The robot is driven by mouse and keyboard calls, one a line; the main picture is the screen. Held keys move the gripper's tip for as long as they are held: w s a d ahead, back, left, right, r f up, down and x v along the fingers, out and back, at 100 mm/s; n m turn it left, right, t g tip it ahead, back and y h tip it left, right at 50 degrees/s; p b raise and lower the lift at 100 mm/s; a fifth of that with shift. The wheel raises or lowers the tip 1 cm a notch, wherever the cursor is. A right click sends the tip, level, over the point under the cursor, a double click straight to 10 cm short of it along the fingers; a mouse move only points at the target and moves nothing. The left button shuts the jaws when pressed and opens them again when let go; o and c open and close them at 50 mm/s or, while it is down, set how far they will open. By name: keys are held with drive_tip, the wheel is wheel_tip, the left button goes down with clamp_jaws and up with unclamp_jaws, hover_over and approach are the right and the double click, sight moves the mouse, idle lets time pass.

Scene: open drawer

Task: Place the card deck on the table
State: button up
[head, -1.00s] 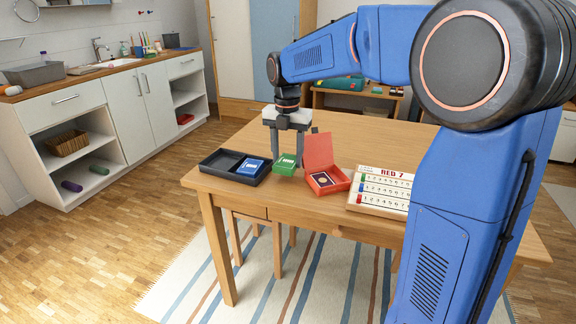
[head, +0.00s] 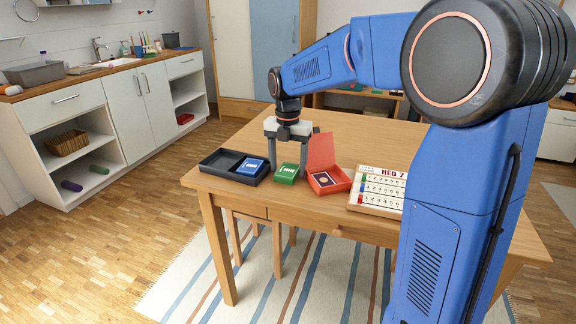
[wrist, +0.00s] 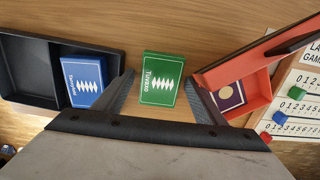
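The card deck is a green box (head: 286,173) with white print, lying on the wooden table (head: 375,146) near its front edge. It also shows in the wrist view (wrist: 161,79), with its label facing up. My gripper (head: 288,170) is low over the table with one finger on each side of the green deck. In the wrist view my gripper (wrist: 160,76) is open, and thin strips of table show between the fingers and the deck. Whether the deck's underside fully touches the table is hidden.
Left is a black two-compartment tray (head: 222,160) with a blue deck (head: 249,165) in its right compartment. Right is an open red box (head: 328,183) with its lid raised close to my right finger. A game board (head: 378,188) lies farther right. Table behind is clear.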

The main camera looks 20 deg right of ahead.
sight(288, 170)
drive_tip(key=shift+r, duration=0.1)
wheel_tip(288, 170, up, 12)
drive_tip(key=s+d+m+t, duration=0.1)
drive_tip(key=s+d+m, duration=0.2)
drive_tip(key=s+m, duration=0.5)
drive_tip(key=s+d+f+m+t, duration=0.2)
drive_tip(key=s+f+m, duration=0.5)
drive_tip(key=s+m, duration=0.3)
drive_tip(key=s+d+f+m+t, duration=0.1)
drive_tip(key=s+f+m, duration=0.6)
drive_tip(key=s, duration=0.8)
drive_tip(key=d+m, duration=0.1)
drive_tip(key=m, duration=0.2)
drive_tip(key=shift+s+m+t, duration=0.25)
drive_tip(key=shift+m+t, duration=0.15)
